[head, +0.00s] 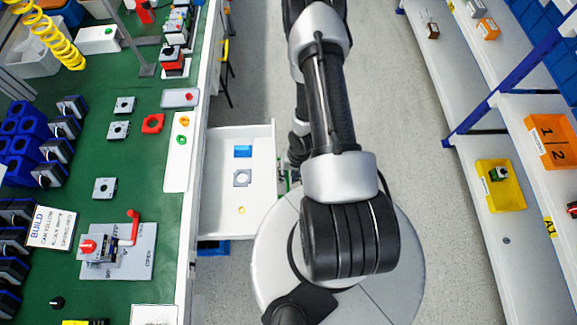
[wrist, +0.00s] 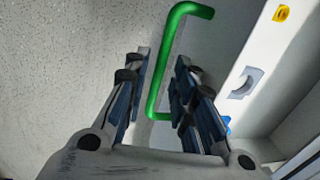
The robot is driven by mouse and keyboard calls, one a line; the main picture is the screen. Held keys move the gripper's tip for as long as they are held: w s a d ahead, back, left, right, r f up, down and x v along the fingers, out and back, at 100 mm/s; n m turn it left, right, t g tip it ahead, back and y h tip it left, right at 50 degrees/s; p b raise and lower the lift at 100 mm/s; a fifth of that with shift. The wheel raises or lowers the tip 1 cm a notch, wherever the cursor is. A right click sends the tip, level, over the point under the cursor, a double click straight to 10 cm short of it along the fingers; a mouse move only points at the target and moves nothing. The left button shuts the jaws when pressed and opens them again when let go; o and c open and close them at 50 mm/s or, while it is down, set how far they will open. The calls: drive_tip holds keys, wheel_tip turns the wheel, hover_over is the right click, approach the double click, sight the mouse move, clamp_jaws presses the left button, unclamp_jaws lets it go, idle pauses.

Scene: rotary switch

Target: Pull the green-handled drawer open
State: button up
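The drawer (head: 215,205) stands pulled out from the green-topped bench in the head view. Its green handle (wrist: 157,85) is a bar with bent ends, seen large in the wrist view. My gripper (wrist: 160,62) is open, with the handle bar between its two fingers. Gaps show on both sides of the bar, and I see no firm contact. The head view hides the gripper and most of the handle behind my arm. The drawer holds a blue block (head: 243,151), a grey plate (head: 242,178) and a small yellow ring (head: 241,210).
The bench top (head: 140,75) carries switch parts, blue bins and a mounted red-handled switch (head: 120,245). A shelf rack (head: 480,100) with a yellow bin (head: 500,186) stands on the right. Bare floor (head: 425,150) lies between my arm and the rack.

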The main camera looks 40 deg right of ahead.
drive_tip(key=shift+o, duration=0.2)
wheel_tip(320, 180, up, 12)
drive_tip(key=s+d, duration=0.1)
drive_tip(key=shift+s+d, duration=0.15)
drive_tip(key=shift+d, duration=0.25)
idle(0.6)
drive_tip(key=w+d+r+n+t+h, duration=0.1)
drive_tip(key=w+r+h, duration=0.15)
drive_tip(key=r, duration=0.85)
drive_tip(key=w+d+r+n+h, duration=0.15)
drive_tip(key=w+r, duration=0.25)
drive_tip(key=r, duration=0.7)
drive_tip(key=s+a+r+n+t+y, duration=0.1)
drive_tip(key=s+a+r+n, duration=0.1)
drive_tip(key=s+a+r, duration=0.3)
drive_tip(key=s+a+r+n+t+y, duration=0.1)
drive_tip(key=s+a+r+n, duration=0.1)
drive_tip(key=s+a+r, duration=0.4)
drive_tip(key=a+r, duration=0.5)
drive_tip(key=shift+s+r, duration=0.15)
drive_tip(key=shift+s, duration=0.15)
